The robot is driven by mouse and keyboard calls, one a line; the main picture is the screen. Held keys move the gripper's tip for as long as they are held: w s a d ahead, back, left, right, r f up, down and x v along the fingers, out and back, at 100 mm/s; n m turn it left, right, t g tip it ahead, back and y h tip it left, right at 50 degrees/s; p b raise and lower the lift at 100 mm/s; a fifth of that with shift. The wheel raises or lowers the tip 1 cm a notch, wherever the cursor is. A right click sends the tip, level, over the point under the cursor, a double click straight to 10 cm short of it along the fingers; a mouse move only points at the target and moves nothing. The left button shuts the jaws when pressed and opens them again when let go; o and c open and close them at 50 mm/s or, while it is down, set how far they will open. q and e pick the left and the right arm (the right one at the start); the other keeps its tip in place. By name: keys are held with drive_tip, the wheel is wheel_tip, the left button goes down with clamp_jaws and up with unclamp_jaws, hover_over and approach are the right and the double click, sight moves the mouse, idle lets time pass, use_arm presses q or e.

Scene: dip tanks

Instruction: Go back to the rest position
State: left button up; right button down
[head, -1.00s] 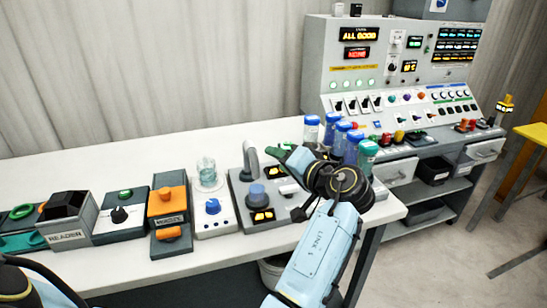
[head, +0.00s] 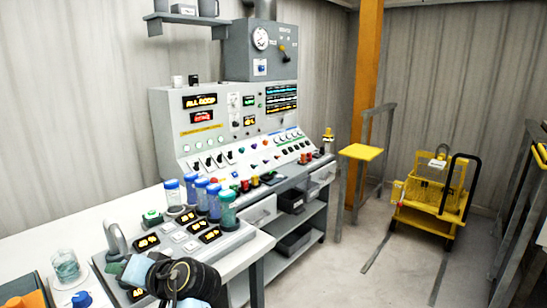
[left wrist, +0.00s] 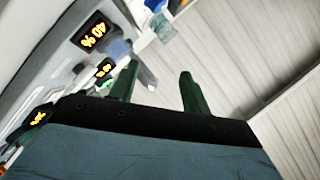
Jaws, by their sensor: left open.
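My left gripper (left wrist: 158,88) shows in the left wrist view with two dark green fingers apart and nothing between them. In the head view my left wrist (head: 184,278) is at the bottom, in front of the grey unit with lit amber displays (head: 146,242); the fingers are hard to make out there. Several blue-capped tubes (head: 188,190) and one green-capped tube (head: 227,212) stand at the back and right of that unit. My right gripper is not in view.
A curved grey spout (head: 116,242) and a glass beaker (head: 66,266) stand close to my left arm. The control console (head: 220,125) rises behind. The floor between is clear.

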use_arm(q)
drive_tip(key=f, duration=0.2)
drive_tip(key=s+a+f+h, duration=0.1)
drive_tip(key=f, duration=0.1)
drive_tip(key=f+h, duration=0.1)
drive_tip(key=f, duration=0.2)
drive_tip(key=shift+s+a+f, duration=0.1)
drive_tip(key=shift+s+a, duration=0.1)
drive_tip(key=s+d+f+m+h, duration=0.1)
drive_tip(key=s+f+h, duration=0.3)
drive_tip(key=s+f, duration=0.45)
drive_tip(key=s+d+f+m+g+h, duration=0.15)
drive_tip(key=s+d+h, duration=0.25)
drive_tip(key=s, duration=0.4)
drive_tip(key=s+d+f+m+g+h, duration=0.1)
drive_tip(key=s+d+f+m+h, duration=0.2)
drive_tip(key=s, duration=0.6)
wheel_tip(320, 180, down, 24)
drive_tip(key=s+n, duration=0.1)
drive_tip(key=s, duration=0.1)
drive_tip(key=s+a+f+g, duration=0.2)
drive_tip(key=s+a+f, duration=0.1)
drive_tip(key=s+f, duration=1)
drive_tip(key=shift+s+f, duration=0.35)
drive_tip(key=shift+s, duration=0.9)
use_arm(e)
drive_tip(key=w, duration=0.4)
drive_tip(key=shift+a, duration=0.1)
use_arm(q)
drive_tip(key=shift+c, duration=0.3)
